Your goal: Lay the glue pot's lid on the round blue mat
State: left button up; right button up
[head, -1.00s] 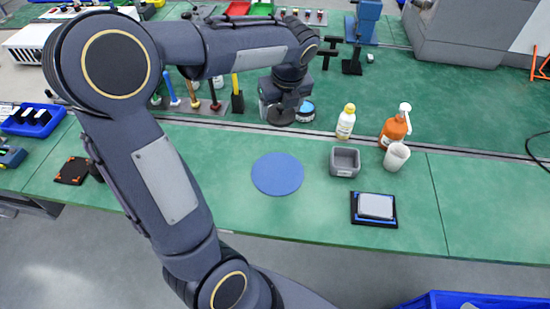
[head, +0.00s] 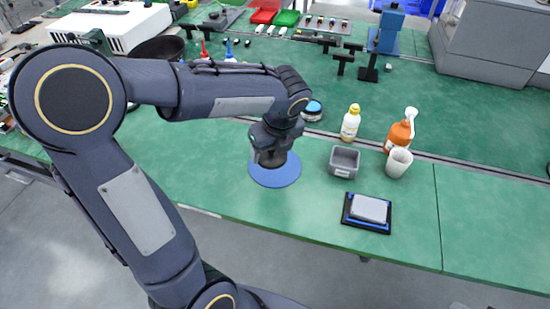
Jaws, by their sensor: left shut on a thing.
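The round blue mat (head: 287,179) lies flat on the green bench, left of the grey box. My left gripper (head: 269,162) points down over the mat's upper left part and covers some of it. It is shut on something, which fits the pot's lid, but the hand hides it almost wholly. I cannot tell whether it touches the mat. The glue pot (head: 313,111), a small round white-and-blue pot, stands behind the gripper, partly hidden by my arm. My right gripper is not in view.
Right of the mat stand a grey open box (head: 344,161), a yellow-capped bottle (head: 350,124), an orange pump bottle (head: 399,133) and a white cup (head: 398,163). A scale (head: 368,211) lies near the front edge. The bench left of the mat is clear.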

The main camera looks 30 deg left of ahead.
pick_arm(q)
jog(key=w+f, duration=0.1)
jog(key=f, duration=0.1)
jog(key=w+a+f, duration=0.1)
jog(key=w, duration=0.1)
jog(key=w+f, duration=0.1)
jog(key=f, duration=0.1)
jog(key=shift+w+a+f, duration=0.2)
jog(key=shift+a+f, duration=0.1)
jog(key=shift+f, duration=0.05)
jog(key=shift+w+f+b, duration=0.1)
jog(key=shift+f+b, duration=0.3)
jog(key=shift+f, duration=1.2)
jog(key=shift+f, duration=0.15)
jog(key=o, duration=0.9)
jog(key=shift+o, duration=0.2)
